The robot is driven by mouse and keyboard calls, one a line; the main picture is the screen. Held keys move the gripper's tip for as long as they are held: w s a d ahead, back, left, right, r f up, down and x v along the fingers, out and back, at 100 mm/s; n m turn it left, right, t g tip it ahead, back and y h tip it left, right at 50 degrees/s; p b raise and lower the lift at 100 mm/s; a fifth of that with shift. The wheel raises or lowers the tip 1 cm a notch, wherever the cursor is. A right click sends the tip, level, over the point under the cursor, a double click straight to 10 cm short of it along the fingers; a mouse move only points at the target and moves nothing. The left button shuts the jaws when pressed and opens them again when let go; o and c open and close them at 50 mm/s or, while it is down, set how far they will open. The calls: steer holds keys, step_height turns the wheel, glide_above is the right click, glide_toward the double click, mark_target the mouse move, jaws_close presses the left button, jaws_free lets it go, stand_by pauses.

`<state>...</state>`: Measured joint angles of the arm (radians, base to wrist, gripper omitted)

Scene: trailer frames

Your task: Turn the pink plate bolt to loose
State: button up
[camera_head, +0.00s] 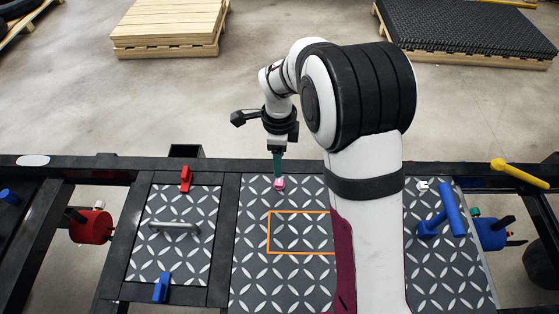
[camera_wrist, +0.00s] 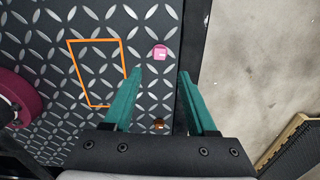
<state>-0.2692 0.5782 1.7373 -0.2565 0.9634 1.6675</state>
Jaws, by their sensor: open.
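The pink plate bolt (camera_head: 279,183) sits on the dark diamond-patterned plate (camera_head: 250,277), near its far edge. In the wrist view the pink bolt (camera_wrist: 160,52) lies ahead of my fingers, with a small pale mark on its top. My gripper (camera_head: 278,176) points down at the bolt in the head view. In the wrist view my gripper (camera_wrist: 162,75) has its two green fingers wide apart, with nothing between the tips; the bolt appears just beyond the gap. I cannot tell the exact height of the fingertips over the bolt.
An orange outline (camera_head: 268,232) is marked on the plate. A smaller plate at left has a grey handle (camera_head: 174,226), a red clamp (camera_head: 186,179) and a blue clamp (camera_head: 162,288). At right are a blue handle (camera_head: 452,208) and a yellow lever (camera_head: 519,173). Dark frame rails surround the plates.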

mark_target(279, 182)
step_height(279, 182, down, 10)
steer(key=shift+r, duration=0.15)
jaws_close()
stand_by(0.3)
